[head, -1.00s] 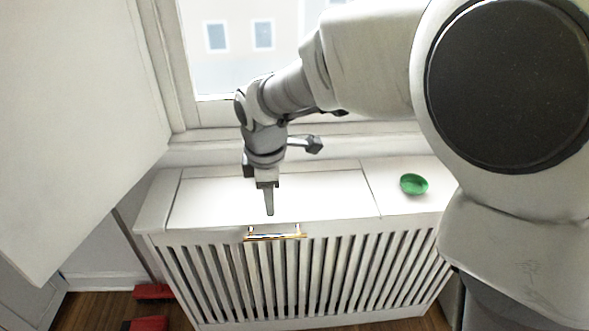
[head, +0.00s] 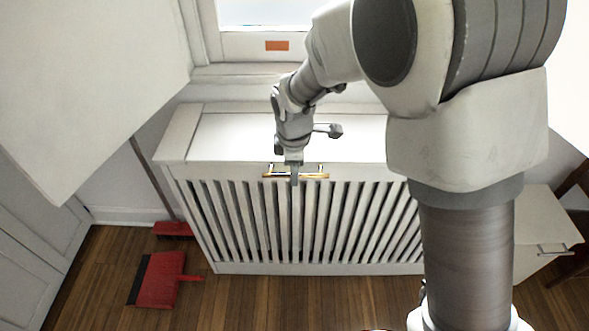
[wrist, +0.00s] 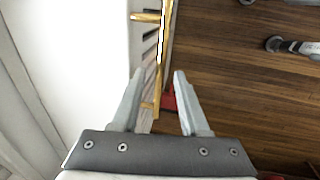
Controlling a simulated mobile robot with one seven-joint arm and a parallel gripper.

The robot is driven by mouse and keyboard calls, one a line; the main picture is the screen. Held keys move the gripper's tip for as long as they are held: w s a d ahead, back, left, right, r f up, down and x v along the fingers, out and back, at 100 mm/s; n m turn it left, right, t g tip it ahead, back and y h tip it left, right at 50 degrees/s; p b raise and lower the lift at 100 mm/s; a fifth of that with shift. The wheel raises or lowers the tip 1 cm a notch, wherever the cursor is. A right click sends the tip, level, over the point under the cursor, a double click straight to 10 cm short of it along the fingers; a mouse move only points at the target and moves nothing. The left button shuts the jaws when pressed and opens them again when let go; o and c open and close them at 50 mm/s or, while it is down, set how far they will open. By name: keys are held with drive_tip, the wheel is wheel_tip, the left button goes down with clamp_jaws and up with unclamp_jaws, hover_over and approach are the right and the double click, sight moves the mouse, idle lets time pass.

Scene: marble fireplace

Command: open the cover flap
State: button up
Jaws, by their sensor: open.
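The cover flap (head: 235,135) is the white panel on top of the slatted white radiator cover, and it lies flat and shut. Its brass handle (head: 314,176) sits at the front top edge; it also shows in the wrist view (wrist: 147,16). My gripper (head: 294,182) points down at the handle. In the wrist view my gripper (wrist: 159,73) is open, with the handle's bar running lengthwise between its two fingers. I cannot tell whether either finger touches the bar. My arm hides the right part of the flap.
The slatted front (head: 300,225) of the cover drops below the handle. A red dustpan (head: 157,278) and a red brush (head: 173,230) are on the wooden floor at left. A cabinet with a drawer (head: 540,235) stands at right. The window is behind. The floor in front is clear.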

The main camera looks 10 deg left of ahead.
drive_tip(key=shift+c, duration=0.2)
clamp_jaws()
idle(1.2)
